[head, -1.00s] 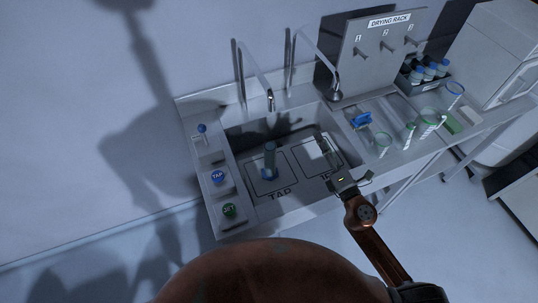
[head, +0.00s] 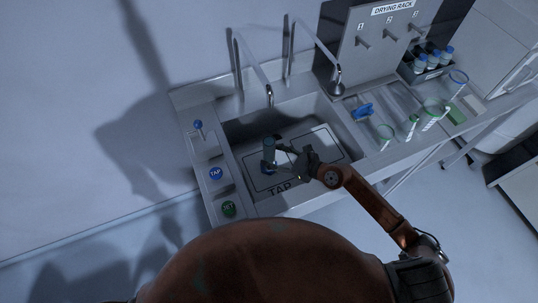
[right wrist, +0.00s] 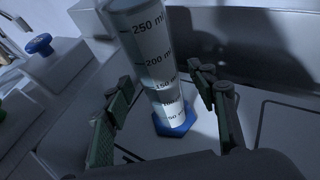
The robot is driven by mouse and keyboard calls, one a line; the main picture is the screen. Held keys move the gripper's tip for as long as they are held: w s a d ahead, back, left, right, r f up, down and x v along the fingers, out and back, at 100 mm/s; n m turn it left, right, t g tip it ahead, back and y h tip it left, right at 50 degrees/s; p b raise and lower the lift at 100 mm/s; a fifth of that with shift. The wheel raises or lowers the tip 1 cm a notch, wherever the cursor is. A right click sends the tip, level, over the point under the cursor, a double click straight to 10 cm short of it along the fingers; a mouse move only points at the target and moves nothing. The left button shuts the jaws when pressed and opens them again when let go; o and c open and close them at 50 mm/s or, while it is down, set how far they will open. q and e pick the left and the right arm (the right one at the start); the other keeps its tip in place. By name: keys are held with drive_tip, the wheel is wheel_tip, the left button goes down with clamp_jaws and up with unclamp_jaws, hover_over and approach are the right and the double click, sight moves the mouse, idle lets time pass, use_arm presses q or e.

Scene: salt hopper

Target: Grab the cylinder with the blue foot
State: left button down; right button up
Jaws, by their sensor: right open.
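The clear graduated cylinder with the blue foot (head: 268,152) stands upright in the sink, on the left outlined area near the TAP label. In the right wrist view the cylinder (right wrist: 158,70) shows its millilitre marks and its blue hexagonal foot. My right gripper (head: 281,158) is open, low in the sink at the cylinder's right side. In the right wrist view its fingers (right wrist: 165,88) stand on either side of the cylinder, with visible space on both sides. My left gripper is not in view.
The sink rim (head: 245,205) surrounds the work area, with two tall faucets (head: 268,95) behind. Blue TAP (head: 215,173) and green (head: 229,209) buttons sit at left.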

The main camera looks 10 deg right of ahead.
drive_tip(key=shift+x, duration=0.95)
drive_tip(key=shift+r, duration=0.1)
clamp_jaws()
